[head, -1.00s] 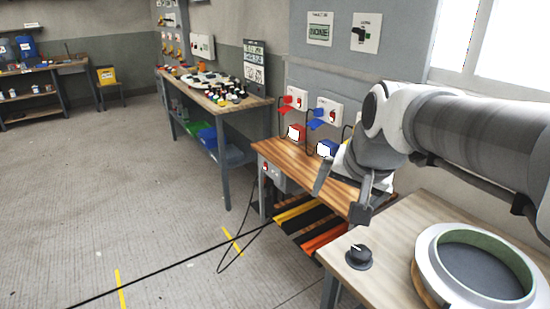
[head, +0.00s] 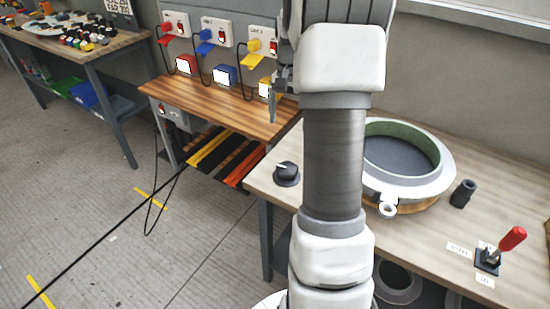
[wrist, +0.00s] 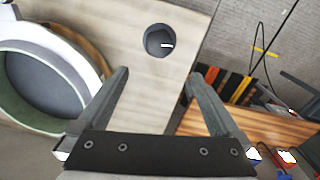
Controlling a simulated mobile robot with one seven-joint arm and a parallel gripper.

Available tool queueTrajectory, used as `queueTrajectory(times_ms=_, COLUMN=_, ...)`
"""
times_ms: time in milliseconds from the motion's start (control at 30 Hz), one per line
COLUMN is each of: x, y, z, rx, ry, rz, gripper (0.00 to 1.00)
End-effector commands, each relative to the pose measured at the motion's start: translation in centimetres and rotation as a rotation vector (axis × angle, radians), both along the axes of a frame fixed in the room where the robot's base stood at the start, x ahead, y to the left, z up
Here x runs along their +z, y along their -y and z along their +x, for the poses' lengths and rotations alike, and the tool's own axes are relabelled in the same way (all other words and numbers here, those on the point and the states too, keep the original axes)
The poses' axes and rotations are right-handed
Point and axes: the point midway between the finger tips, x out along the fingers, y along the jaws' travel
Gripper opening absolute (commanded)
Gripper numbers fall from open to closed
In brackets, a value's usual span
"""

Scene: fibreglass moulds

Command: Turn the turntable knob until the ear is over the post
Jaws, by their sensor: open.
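The black turntable knob (head: 287,173) with a white pointer line sits at the left end of the workbench. The round white mould with a green inner wall (head: 449,172) lies on the turntable, right of the knob. Its ear (head: 388,209), a small white tab with a hole, points to the front. The dark post (head: 463,193) stands to the right, apart from the ear. In the wrist view my gripper (wrist: 157,77) is open and empty, with the knob (wrist: 160,41) beyond its fingertips, apart from them. My arm hides the mould's left side in the head view.
A red-handled lever (head: 512,239) stands at the workbench's front right. A striped wooden bench (head: 225,108) with red, blue and yellow boxes adjoins on the left. Black cables hang beside it. The bench top around the knob is clear.

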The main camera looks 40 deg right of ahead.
Motion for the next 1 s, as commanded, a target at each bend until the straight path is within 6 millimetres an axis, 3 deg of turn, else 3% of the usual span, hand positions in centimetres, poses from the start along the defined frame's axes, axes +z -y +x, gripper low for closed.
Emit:
queueTrajectory(times_ms=167, x=-2.2, y=0.1, z=-0.1, rx=-0.002, ry=-0.006, rz=0.004, gripper=1.00)
queueTrajectory(times_ms=700, x=-13.7, y=0.1, z=-0.1, rx=-0.002, ry=-0.006, rz=0.004, gripper=1.00)
queueTrajectory(times_ms=1000, x=-17.1, y=0.0, z=-0.1, rx=-0.001, ry=-0.003, rz=0.003, gripper=1.00)
